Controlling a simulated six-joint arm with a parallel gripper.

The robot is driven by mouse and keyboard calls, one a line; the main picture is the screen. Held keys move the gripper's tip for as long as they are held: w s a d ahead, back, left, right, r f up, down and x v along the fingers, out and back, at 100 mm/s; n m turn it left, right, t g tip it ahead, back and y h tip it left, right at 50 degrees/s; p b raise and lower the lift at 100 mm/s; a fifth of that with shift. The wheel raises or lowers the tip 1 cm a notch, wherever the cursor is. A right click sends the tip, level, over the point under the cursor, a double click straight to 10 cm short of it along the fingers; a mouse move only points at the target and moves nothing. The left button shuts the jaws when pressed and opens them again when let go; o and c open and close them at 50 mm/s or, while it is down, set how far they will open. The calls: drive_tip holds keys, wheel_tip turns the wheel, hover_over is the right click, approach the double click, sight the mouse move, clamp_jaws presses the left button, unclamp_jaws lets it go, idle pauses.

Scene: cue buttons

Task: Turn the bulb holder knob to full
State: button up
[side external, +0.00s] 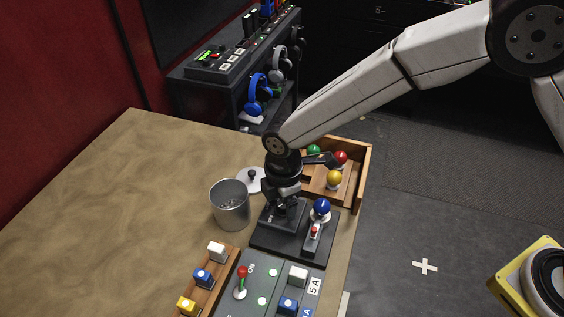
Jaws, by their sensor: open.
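The bulb holder (263,241) is a dark square base on the table near its right edge. A blue bulb (321,208) stands upright on its right side. A small grey slider-like part with a red top (313,235) sits in front of the bulb. My gripper (283,208) points down over the left part of the base, to the left of the blue bulb. It is open, and its fingers hide most of what is beneath them. I cannot make out the knob clearly, nor whether the fingers touch it.
A wooden tray (367,165) with green, red and yellow bulbs stands behind the holder. A grey metal cup (230,206) and a round lid (250,181) are to the left. In front are a switch panel (258,283) with a red-tipped lever and a wooden block rack (215,277). The table's left is clear.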

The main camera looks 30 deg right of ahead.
clamp_jaws()
drive_tip(key=shift+m, duration=0.3)
drive_tip(key=m, duration=1.7)
drive_tip(key=shift+m, duration=0.4)
drive_tip(key=m, duration=0.5)
drive_tip(key=shift+m, duration=0.3)
